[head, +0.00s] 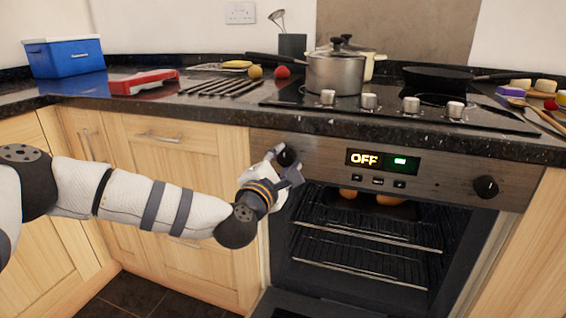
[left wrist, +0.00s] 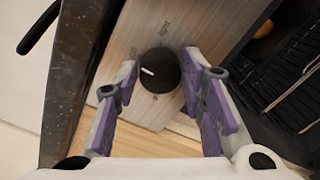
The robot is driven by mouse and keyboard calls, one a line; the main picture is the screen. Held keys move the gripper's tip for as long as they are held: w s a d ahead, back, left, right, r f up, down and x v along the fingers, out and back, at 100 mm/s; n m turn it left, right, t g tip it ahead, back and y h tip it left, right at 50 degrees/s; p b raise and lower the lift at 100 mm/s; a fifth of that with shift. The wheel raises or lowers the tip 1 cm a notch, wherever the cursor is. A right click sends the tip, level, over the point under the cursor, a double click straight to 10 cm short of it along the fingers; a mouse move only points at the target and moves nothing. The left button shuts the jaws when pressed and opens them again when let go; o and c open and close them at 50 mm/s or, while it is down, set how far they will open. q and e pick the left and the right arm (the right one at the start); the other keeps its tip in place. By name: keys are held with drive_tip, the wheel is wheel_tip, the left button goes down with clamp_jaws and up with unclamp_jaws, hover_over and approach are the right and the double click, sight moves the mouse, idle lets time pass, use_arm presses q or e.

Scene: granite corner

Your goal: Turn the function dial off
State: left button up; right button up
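A round black dial (head: 287,158) sits at the left end of the steel oven panel, and a second black dial (head: 486,187) sits at the right end. The oven display (head: 366,160) reads OFF in amber, with a green lit patch beside it. My left gripper (head: 281,163) is at the left dial. In the left wrist view that dial (left wrist: 160,72) lies between the fingertips of my left gripper (left wrist: 160,75), with a gap on each side. A white mark shows on its face. My right gripper is not in view.
The oven door (head: 322,306) hangs open below the panel, showing wire racks (head: 368,255) and some brown food on a dark tray. The hob with its pot (head: 335,74) and pan (head: 440,76) is above. The worktop edge overhangs the panel.

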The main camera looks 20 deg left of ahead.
use_arm(q)
drive_tip(key=shift+o, duration=0.8)
drive_tip(key=s, duration=1.2)
